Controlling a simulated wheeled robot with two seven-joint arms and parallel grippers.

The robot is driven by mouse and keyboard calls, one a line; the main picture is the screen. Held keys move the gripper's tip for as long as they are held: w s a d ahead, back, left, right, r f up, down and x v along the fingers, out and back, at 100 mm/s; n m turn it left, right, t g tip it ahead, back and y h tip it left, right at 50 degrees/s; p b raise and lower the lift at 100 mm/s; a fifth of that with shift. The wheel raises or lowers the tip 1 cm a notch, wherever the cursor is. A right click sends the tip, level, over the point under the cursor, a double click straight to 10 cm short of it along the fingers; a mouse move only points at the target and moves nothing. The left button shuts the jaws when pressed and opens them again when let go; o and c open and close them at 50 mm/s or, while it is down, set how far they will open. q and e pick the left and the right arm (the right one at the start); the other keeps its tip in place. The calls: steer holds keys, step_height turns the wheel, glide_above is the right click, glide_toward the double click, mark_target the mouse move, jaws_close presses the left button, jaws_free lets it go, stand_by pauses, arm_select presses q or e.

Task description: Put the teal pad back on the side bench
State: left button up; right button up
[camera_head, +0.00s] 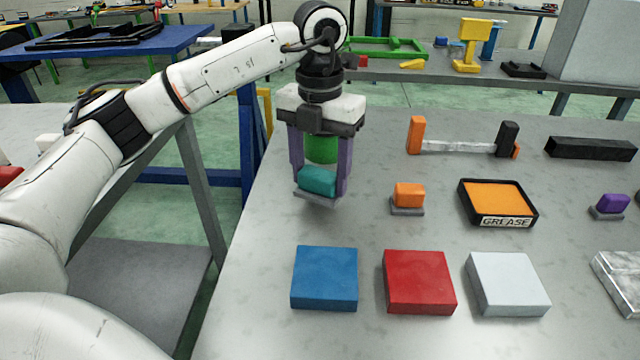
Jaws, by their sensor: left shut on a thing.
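The teal pad (318,180) is a small rounded block on a thin grey base, near the left edge of the grey table (260,260). My left gripper (321,186) points down with its two purple fingers shut on the pad's sides. The pad looks close above the tabletop; I cannot tell for sure whether its base touches. A pale side bench (192,165) stands at the left, partly hidden behind my left arm. My right gripper is not in view.
An orange pad (408,194) on a grey base and a grease tray (530,209) lie to the right. Blue (324,278), red (419,281) and white (507,283) blocks line the front. A purple pad (612,204) is at far right. A floor gap separates table and side bench.

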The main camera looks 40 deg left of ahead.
mark_target(320, 171)
arm_select(q)
steer(key=shift+f, duration=1.2)
steer(key=shift+f, duration=0.2)
steer(key=o, duration=1)
steer(key=shift+r, duration=0.15)
step_height(320, 171, up, 12)
steer(key=shift+r+p, duration=0.1)
steer(key=shift+p, duration=0.85)
